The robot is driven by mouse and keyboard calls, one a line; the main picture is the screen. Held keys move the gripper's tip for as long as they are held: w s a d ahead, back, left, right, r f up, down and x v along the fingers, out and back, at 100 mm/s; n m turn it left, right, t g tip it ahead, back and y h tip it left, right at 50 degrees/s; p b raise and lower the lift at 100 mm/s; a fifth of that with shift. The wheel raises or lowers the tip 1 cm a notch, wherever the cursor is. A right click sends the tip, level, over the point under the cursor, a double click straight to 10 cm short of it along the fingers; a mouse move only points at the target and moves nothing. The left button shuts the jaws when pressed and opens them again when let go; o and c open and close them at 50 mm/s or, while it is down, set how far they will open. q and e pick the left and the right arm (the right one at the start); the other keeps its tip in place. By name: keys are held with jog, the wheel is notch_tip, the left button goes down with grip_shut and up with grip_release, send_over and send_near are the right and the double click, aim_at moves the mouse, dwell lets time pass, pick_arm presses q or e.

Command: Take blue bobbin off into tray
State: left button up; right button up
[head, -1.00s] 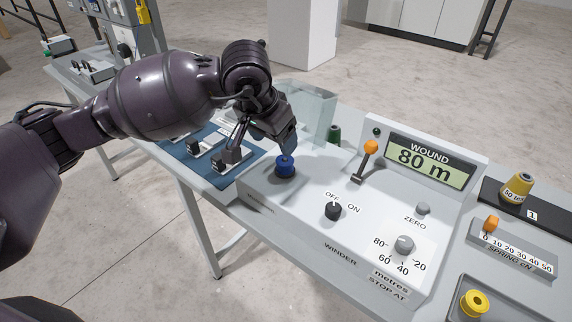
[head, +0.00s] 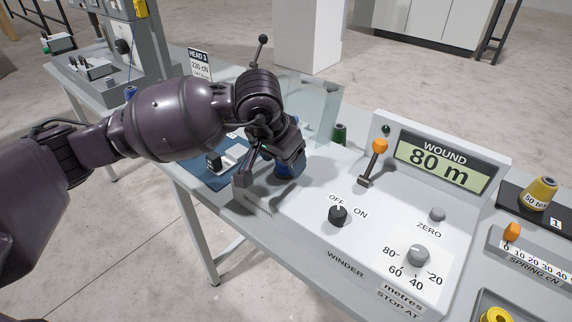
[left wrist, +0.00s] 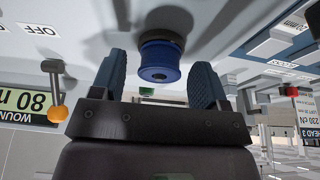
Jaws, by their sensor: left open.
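The blue bobbin (head: 288,169) stands on the white winder (head: 310,228), partly hidden by my left gripper in the head view. In the left wrist view the blue bobbin (left wrist: 160,60) shows between and just beyond the fingertips. My left gripper (head: 268,170) is open, with its fingers spread to either side of the bobbin; I cannot tell whether they touch it. A grey tray (head: 478,300) is cut off at the lower right edge, with a yellow bobbin (head: 495,315) in it. My right gripper is not in view.
An orange-knobbed lever (head: 379,147), the OFF/ON knob (head: 338,215) and a display (head: 440,165) reading 80 m are to the right. A blue mat (head: 205,172) lies left.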

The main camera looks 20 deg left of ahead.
pick_arm(q)
jog(key=shift+c, duration=0.5)
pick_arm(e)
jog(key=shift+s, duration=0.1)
pick_arm(q)
jog(key=c, duration=0.9)
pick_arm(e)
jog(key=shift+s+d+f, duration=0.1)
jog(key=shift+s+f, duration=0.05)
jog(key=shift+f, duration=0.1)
pick_arm(q)
jog(key=shift+r, duration=0.1)
jog(key=shift+r, duration=0.5)
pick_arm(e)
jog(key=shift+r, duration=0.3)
pick_arm(q)
jog(key=shift+r, duration=0.2)
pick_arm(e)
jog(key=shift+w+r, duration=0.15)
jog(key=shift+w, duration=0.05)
pick_arm(q)
jog(key=shift+r, duration=0.15)
jog(key=shift+r+p, duration=0.4)
jog(key=shift+r, duration=0.15)
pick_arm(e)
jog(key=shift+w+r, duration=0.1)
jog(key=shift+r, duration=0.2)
